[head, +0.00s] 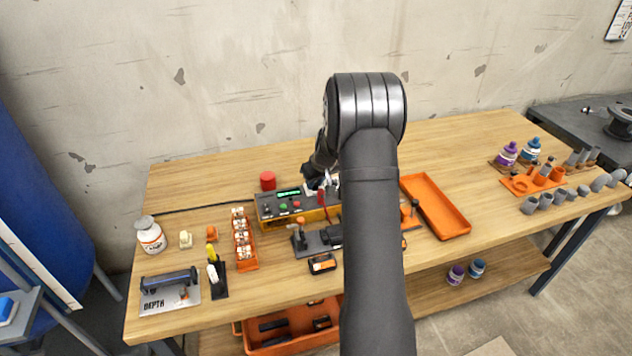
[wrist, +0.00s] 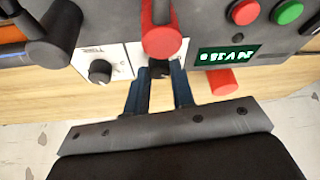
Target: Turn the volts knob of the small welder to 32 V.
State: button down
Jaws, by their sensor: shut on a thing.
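The welder is a low grey-and-yellow box (head: 264,210) on the bench in the head view, with a green display and coloured buttons. In the wrist view its panel shows the green display (wrist: 226,58), whose white characters I cannot read reliably. My gripper (wrist: 160,78) is shut on a dark knob (wrist: 159,69) on a white dial plate. Its label is hidden. A second black knob (wrist: 100,71) stands free beside the left finger on a white plate. In the head view my arm hides the gripper's fingertips and the welder's right end.
A red-ended lever (wrist: 162,38) stands close to the gripped knob. A red cylinder (head: 268,180) stands behind the welder. An orange tray (head: 440,226) lies to the right. The back of the bench is clear.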

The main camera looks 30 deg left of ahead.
jog(key=m+h, duration=0.1)
jog(key=m, duration=0.2)
jog(key=m+t+h, duration=0.1)
jog(key=m, duration=0.2)
jog(key=shift+s+a+t, duration=0.15)
jog(key=shift+t, duration=0.15)
jog(key=m+h, duration=0.1)
jog(key=m, duration=0.4)
jog(key=shift+a+h, duration=0.1)
jog(key=shift+h, duration=0.3)
jog(key=shift+m, duration=0.3)
jog(key=c, duration=1.2)
grip_release()
jog(key=shift+c, duration=0.2)
jog(key=v, duration=1.7)
jog(key=shift+s, duration=0.45)
